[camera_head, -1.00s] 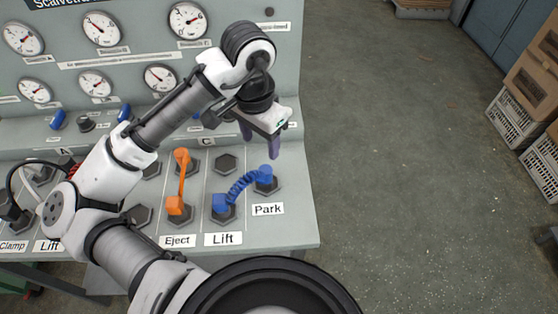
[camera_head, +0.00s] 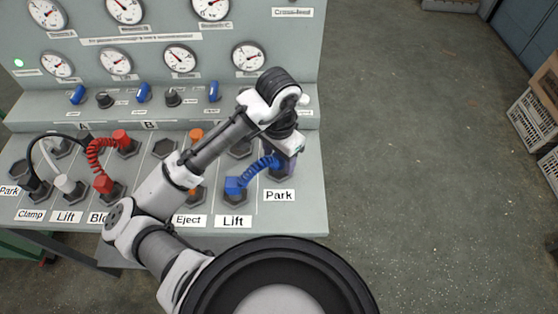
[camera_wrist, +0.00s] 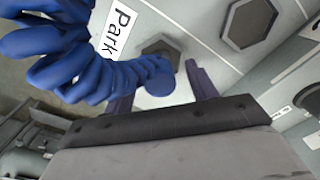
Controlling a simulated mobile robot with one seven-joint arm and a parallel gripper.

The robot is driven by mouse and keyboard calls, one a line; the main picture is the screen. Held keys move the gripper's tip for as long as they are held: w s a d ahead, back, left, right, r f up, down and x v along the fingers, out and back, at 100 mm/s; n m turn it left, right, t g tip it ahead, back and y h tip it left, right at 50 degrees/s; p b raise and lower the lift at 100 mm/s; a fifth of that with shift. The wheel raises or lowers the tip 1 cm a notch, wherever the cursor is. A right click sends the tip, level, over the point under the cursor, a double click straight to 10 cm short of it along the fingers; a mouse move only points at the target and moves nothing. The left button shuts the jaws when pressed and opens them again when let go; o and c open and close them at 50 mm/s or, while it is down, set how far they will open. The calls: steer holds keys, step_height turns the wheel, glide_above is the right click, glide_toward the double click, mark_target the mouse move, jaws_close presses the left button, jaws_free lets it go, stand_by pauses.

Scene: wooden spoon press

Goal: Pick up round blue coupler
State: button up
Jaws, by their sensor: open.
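The blue coiled hose (camera_head: 258,171) runs from a square blue end (camera_head: 235,186) at the Lift socket up to the Park socket. Its round blue coupler (camera_wrist: 160,82) shows in the wrist view between the two fingers, near the hexagonal Park socket (camera_wrist: 160,48). I cannot tell whether the fingers touch it. My gripper (camera_wrist: 163,85) is open, with one finger on each side of the coupler. In the head view my gripper (camera_head: 286,166) is low over the Park end and hides the coupler there.
A red coiled hose (camera_head: 97,153) and a black hose (camera_head: 56,138) stand to the left on the panel. An orange coupler (camera_head: 196,134) is partly hidden behind my arm. Blue and black knobs line the ledge behind. Open floor lies right of the panel.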

steer(key=shift+f, duration=1.2)
steer(key=c, duration=1.1)
steer(key=shift+r, duration=0.15)
step_height(320, 180, up, 17)
steer(key=b, duration=0.3)
steer(key=shift+d, duration=0.1)
